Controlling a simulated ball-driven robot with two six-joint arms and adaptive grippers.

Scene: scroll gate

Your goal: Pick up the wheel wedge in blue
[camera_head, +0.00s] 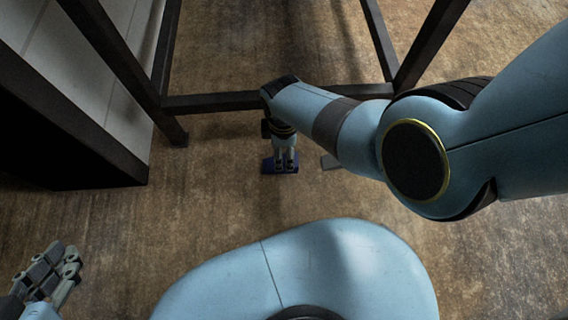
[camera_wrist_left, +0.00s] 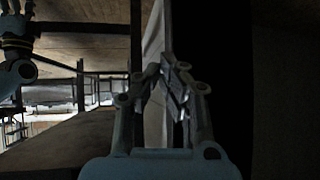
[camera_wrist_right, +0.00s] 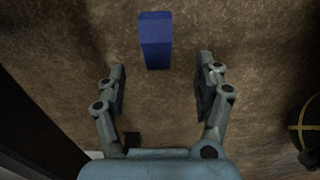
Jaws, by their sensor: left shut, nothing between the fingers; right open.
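The blue wheel wedge (camera_wrist_right: 155,42) lies on the brown floor. In the right wrist view it sits ahead of my right gripper (camera_wrist_right: 163,90), between the lines of its two fingers and just beyond the tips. That gripper is open and empty. In the head view my right gripper (camera_head: 285,168) points down over the blue wedge (camera_head: 268,167), which it partly covers. I cannot tell the height of the fingers above it. My left gripper (camera_head: 65,262) is at the lower left of the head view, away from the wedge. In the left wrist view its fingers (camera_wrist_left: 172,68) meet, shut and empty.
A dark metal frame (camera_head: 215,103) has a low bar just behind the wedge and posts on both sides. A dark cabinet-like block (camera_head: 100,187) stands at the left. The floor in front is clear.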

